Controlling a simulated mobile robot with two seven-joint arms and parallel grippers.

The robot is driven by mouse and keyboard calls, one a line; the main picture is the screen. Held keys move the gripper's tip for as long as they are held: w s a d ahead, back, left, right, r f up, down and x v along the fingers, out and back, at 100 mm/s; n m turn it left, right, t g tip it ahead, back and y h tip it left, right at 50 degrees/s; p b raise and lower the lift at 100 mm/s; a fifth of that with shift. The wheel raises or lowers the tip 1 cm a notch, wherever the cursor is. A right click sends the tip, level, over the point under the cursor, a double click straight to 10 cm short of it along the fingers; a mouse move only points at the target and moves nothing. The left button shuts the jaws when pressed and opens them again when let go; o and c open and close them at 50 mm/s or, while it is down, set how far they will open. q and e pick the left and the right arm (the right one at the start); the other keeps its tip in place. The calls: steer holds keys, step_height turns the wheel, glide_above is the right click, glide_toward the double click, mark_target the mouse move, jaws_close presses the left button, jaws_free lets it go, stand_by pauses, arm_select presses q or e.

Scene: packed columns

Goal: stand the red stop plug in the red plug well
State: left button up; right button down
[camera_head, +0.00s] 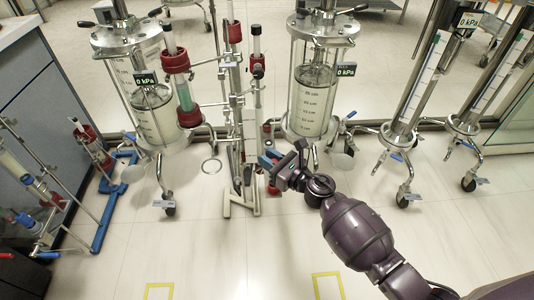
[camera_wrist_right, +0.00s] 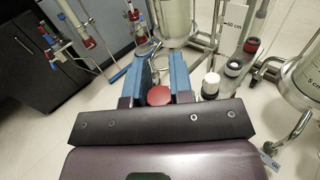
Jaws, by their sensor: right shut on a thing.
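My right gripper (camera_head: 276,170) is in front of the central column stand in the head view. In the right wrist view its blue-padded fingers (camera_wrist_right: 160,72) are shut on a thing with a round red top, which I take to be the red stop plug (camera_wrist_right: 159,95). The plug's lower part is hidden by the fingers, and in the head view I cannot make it out. I cannot pick out the red plug well for sure in either view. My left gripper is not in view.
The central stand (camera_head: 240,195) carries red-collared glass columns (camera_head: 181,88). Large wheeled vessels stand on its left (camera_head: 150,105) and right (camera_head: 310,90). A white-capped part (camera_wrist_right: 211,82) is close right of the fingers in the wrist view. The front floor is clear, with yellow marks (camera_head: 327,275).

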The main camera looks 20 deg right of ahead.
step_height(320, 180, down, 3)
steer(key=shift+r+b, duration=0.2)
steer(key=shift+b, duration=0.45)
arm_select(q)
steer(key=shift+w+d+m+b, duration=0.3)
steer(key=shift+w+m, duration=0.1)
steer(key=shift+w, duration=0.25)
arm_select(e)
steer(key=shift+f, duration=0.15)
arm_select(q)
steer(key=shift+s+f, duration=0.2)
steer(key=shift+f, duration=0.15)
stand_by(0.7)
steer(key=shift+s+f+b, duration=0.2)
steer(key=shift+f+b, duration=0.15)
steer(key=shift+b, duration=0.05)
arm_select(e)
steer(key=shift+f, duration=0.35)
